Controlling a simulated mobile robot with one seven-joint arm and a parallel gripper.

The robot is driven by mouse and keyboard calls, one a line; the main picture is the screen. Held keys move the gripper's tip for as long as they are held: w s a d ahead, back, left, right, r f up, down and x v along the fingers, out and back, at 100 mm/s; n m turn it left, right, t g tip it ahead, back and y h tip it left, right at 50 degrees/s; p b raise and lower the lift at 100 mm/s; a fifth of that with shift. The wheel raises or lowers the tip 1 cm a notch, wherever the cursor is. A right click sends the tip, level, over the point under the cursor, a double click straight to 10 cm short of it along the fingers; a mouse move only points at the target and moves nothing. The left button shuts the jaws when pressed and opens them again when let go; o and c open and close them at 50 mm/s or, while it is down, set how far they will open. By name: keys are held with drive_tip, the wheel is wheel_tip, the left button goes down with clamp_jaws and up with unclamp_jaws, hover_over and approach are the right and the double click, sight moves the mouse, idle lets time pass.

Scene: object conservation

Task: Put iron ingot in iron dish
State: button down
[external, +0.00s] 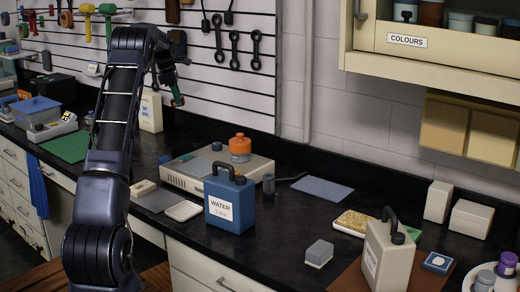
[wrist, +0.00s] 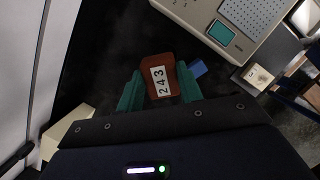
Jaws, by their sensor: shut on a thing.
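My gripper is raised above the back of the bench, near the pegboard, in the external view (external: 177,97). In the wrist view its green fingers (wrist: 160,88) are shut on a reddish-brown block (wrist: 163,64) with a white label reading 243. I cannot tell for sure that this block is the iron ingot. It is held clear of the dark bench top. No dish is clearly marked as iron. A shallow white dish (external: 184,211) lies left of the blue water can, and a dish with gold-coloured contents (external: 353,222) lies farther right.
The blue water can (external: 230,215) and a grey appliance (external: 190,180) with an orange container (external: 240,148) stand mid-bench. A beige can (external: 387,262) and grey-white block (external: 319,252) are at right. In the wrist view, a small blue thing (wrist: 198,68) is beside the held block.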

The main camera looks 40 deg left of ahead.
drive_tip(key=shift+w+d+r+g+y, duration=0.25)
drive_tip(key=shift+r+g+y, duration=0.15)
drive_tip(key=shift+g+y, duration=0.35)
drive_tip(key=shift+f, duration=0.2)
wheel_tip(320, 180, down, 20)
drive_tip(key=shift+r, duration=0.25)
drive_tip(key=shift+f, duration=0.2)
drive_tip(key=c, duration=0.9)
unclamp_jaws()
drive_tip(key=shift+r, duration=0.1)
drive_tip(key=r, duration=1.2)
drive_tip(key=shift+s+a+r, duration=0.1)
drive_tip(key=shift+s+a, duration=0.3)
